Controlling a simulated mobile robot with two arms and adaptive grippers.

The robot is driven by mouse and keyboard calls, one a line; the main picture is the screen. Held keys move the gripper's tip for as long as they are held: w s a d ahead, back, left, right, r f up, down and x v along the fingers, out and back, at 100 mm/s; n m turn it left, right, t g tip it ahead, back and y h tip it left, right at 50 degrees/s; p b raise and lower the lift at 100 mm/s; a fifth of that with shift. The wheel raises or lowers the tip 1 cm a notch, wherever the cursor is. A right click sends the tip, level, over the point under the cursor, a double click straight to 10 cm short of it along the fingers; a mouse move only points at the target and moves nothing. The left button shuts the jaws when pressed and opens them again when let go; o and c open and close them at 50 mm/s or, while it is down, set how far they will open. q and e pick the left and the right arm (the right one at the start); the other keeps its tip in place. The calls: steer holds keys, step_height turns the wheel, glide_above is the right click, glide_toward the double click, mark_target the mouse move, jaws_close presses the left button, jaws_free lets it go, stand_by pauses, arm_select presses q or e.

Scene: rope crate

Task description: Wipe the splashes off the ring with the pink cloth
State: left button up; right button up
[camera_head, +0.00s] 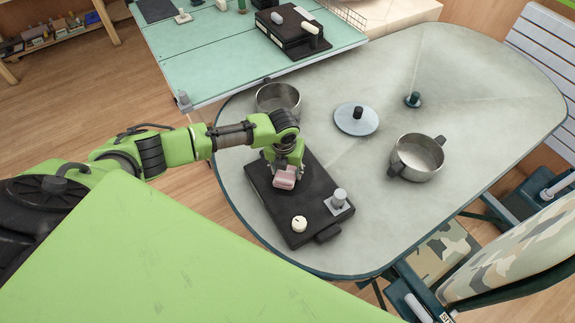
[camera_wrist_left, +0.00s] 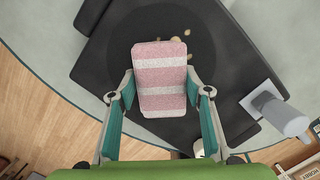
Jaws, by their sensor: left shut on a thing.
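The pink cloth (camera_head: 285,178) is a small folded pad with pale stripes; it also shows in the left wrist view (camera_wrist_left: 161,78). My left gripper (camera_head: 287,168) is shut on it, one finger at each side, and points down over the black hotplate (camera_head: 283,212). The ring (camera_wrist_left: 128,38) is a dark round disc on the hotplate, partly hidden by the cloth and gripper. Several tan splashes (camera_wrist_left: 184,39) show on the ring around the cloth's far end. I cannot tell whether the cloth touches the ring. My right gripper is not in view.
A pot (camera_head: 278,97) stands just behind, with a lid (camera_head: 356,120) and another pot (camera_head: 418,155) to the right. The grey table (camera_head: 480,100) is clear at far right.

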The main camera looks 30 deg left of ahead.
arm_select(q)
steer(key=shift+w, duration=0.15)
steer(key=shift+w+a+f+b, duration=0.15)
steer(key=shift+w+f+b, duration=0.05)
steer(key=shift+w+b, duration=0.5)
steer(key=shift+w+a+b, duration=0.15)
steer(key=shift+w+b, duration=0.15)
steer(key=shift+w, duration=0.2)
steer(key=shift+r, duration=0.1)
steer(key=shift+s, duration=0.1)
steer(key=shift+s+p, duration=0.4)
steer(key=shift+p, duration=0.25)
steer(key=shift+s+d+r+p, duration=0.1)
steer(key=shift+s+d+p, duration=0.15)
steer(key=shift+s+p, duration=0.3)
steer(key=shift+s, duration=0.3)
